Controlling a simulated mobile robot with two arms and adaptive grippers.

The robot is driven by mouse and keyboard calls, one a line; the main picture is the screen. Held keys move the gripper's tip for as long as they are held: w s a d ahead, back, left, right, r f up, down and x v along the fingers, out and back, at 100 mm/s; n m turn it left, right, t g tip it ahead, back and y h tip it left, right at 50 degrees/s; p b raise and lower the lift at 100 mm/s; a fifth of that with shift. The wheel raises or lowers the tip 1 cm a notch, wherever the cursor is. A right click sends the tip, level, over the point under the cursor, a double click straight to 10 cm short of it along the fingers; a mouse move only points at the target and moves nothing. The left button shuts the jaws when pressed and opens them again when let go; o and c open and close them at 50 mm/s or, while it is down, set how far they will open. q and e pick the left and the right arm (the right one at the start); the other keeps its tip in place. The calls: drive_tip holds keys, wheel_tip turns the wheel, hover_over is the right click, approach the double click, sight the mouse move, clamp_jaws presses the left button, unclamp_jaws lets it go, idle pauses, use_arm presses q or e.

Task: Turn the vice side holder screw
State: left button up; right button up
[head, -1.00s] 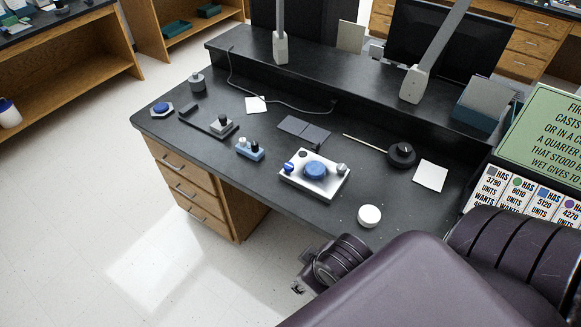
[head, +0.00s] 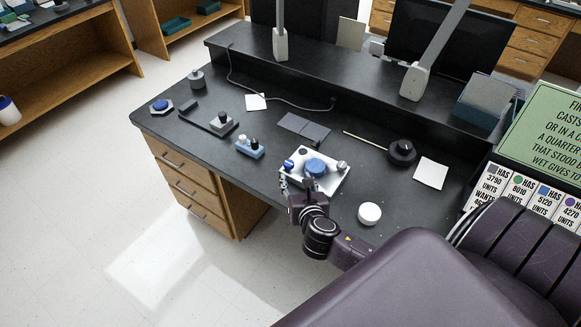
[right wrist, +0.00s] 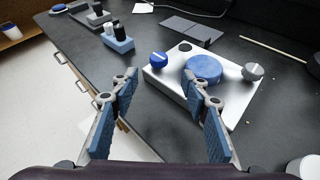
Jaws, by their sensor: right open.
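A silver block (head: 327,184) sits on the black bench, with a round blue disc (head: 315,167) in its middle. A blue knob (head: 289,165) stands at its left side and a grey knob (head: 342,165) at its right; I cannot tell which is the vice side holder screw. The right wrist view shows the blue knob (right wrist: 158,59), the disc (right wrist: 203,69) and the grey knob (right wrist: 253,71). My right gripper (head: 293,184) is at the block's near left edge; in the wrist view its fingers (right wrist: 163,82) are apart and empty. My left gripper is not visible.
A blue holder (head: 249,149) with small bottles stands left of the block. A white round container (head: 369,213) is at the near right. A black round item (head: 402,152) and a white sheet (head: 431,173) lie further right. The bench front edge is close to my arm.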

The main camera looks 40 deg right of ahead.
sight(289, 166)
drive_tip(key=shift+w+d+n, duration=0.15)
drive_tip(key=shift+w+n, duration=0.35)
drive_tip(key=shift+n, duration=0.1)
drive_tip(key=x, duration=0.7)
drive_tip(key=shift+w, duration=0.15)
drive_tip(key=c, duration=1.1)
drive_tip(key=shift+c, duration=0.2)
drive_tip(key=shift+m, duration=0.3)
